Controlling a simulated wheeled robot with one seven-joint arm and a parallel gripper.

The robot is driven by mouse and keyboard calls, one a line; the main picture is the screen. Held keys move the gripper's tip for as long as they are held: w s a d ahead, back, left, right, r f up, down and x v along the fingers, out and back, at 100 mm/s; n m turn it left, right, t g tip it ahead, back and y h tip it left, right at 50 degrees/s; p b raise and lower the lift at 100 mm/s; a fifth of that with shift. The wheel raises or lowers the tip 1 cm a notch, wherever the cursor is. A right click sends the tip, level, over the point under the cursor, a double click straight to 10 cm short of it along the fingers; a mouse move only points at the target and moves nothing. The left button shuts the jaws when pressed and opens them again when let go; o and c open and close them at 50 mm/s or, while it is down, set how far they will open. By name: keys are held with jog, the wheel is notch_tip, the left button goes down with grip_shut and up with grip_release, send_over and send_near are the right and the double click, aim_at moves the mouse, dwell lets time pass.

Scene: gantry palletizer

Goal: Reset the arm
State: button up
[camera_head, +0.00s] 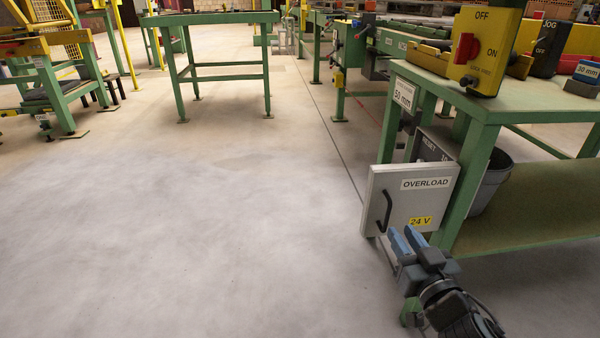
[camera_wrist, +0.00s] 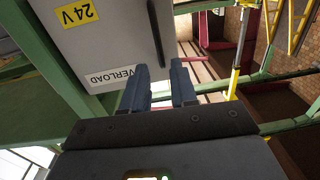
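My gripper (camera_head: 404,236) is at the lower right of the head view, in front of the lower part of a grey door marked OVERLOAD and 24 V (camera_head: 408,199). Its two blue fingers are apart, with a clear gap and nothing seen gripped; they also show in the wrist view (camera_wrist: 160,76). The door's black handle (camera_head: 387,212) is just above and left of the fingertips. In the wrist view, the handle (camera_wrist: 157,32) runs down toward the gap between the fingers. I cannot tell whether they touch it. My arm reaches in from the bottom right.
The door stands by a dark cabinet (camera_head: 435,150) under a green workbench (camera_head: 485,108). Another green table (camera_head: 215,18) stands further back. The floor (camera_head: 170,230) to the left is clear.

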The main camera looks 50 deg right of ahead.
jog(key=shift+a, duration=0.1)
jog(key=s+a+f+n+t+y, duration=0.1)
jog(key=a+n+y, duration=0.2)
jog(key=a, duration=0.5)
jog(key=s+a+f+n+t+y, duration=0.15)
jog(key=a+y, duration=0.25)
jog(key=a, duration=0.4)
jog(key=s+a+r+n+y, duration=0.4)
jog(key=s+a+y, duration=0.1)
jog(key=s+a, duration=0.5)
notch_tip(320, 180, up, 30)
jog(key=w+p, duration=0.1)
jog(key=p, duration=2.8)
jog(key=shift+a+g+p, duration=0.3)
jog(key=shift+g, duration=0.15)
jog(key=shift+d, duration=0.1)
